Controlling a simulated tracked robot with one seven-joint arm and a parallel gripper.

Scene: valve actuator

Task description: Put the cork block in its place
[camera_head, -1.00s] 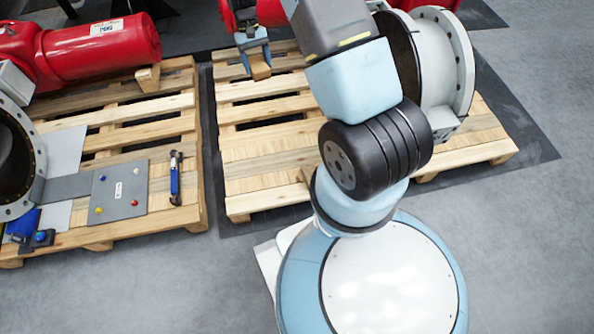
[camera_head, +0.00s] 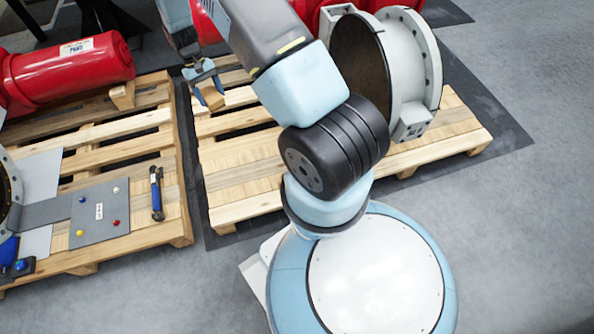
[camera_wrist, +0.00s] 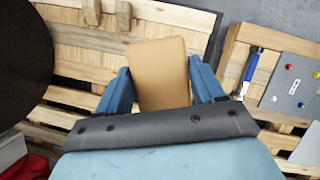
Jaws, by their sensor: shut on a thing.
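The cork block (camera_wrist: 160,78) is a tan, roughly rectangular piece. In the wrist view it sits between the two blue fingers of my gripper (camera_wrist: 160,92), which is shut on it. In the head view my gripper (camera_head: 208,92) and the cork block (camera_head: 213,99) are small, above the back left of the right pallet (camera_head: 235,182). The block appears held off the slats; the exact height is hard to judge. I cannot make out a marked place for the block.
A white flanged valve body (camera_head: 406,65) stands on the right pallet. The left pallet (camera_head: 165,205) carries a red cylinder (camera_head: 75,75), a grey panel (camera_head: 100,213) with coloured knobs and a blue-handled tool (camera_head: 156,194). A dark gap separates the pallets. Grey floor is clear at right.

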